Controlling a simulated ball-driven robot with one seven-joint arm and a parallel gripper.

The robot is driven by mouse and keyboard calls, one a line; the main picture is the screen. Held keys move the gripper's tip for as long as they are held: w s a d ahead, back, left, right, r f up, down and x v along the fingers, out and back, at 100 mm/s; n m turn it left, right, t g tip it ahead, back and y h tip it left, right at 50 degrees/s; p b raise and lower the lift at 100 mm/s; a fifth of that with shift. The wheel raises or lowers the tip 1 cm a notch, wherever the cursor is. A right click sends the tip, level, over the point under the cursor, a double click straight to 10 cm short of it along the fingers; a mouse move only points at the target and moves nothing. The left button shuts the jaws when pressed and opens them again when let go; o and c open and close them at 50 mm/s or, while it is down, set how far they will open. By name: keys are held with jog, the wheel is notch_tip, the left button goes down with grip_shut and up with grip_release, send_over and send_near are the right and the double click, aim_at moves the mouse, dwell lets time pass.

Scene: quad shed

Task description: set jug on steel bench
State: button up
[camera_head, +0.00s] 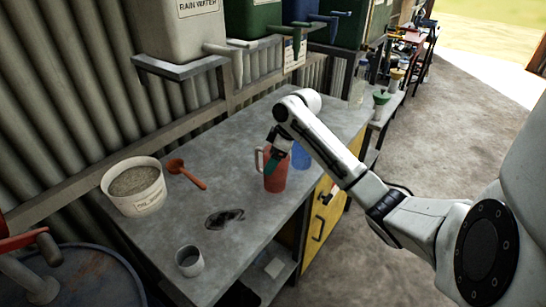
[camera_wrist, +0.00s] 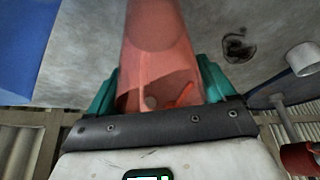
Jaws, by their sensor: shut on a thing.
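The red jug (camera_head: 275,173) is upright at the right part of the grey steel bench (camera_head: 215,175), near its front edge. Its pale handle shows on the left side in the head view. My gripper (camera_head: 271,160) is shut on the jug; in the wrist view its teal fingers press on both sides of the red body (camera_wrist: 160,50). I cannot tell whether the jug's base touches the bench top or is slightly above it. My arm hides part of the bench behind it.
A blue object (camera_head: 300,156) stands close to the jug's right. A white tub (camera_head: 135,187), a red scoop (camera_head: 188,175), a dark stain (camera_head: 224,218) and a grey cup (camera_head: 189,261) are on the bench. Water tanks (camera_head: 180,30) stand along the wall. Bare bench lies left of the jug.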

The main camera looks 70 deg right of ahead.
jog(key=shift+f, duration=0.1)
jog(key=o, duration=1.6)
jog(key=shift+o, duration=0.2)
jog(key=b+v, duration=0.2)
jog(key=v, duration=1)
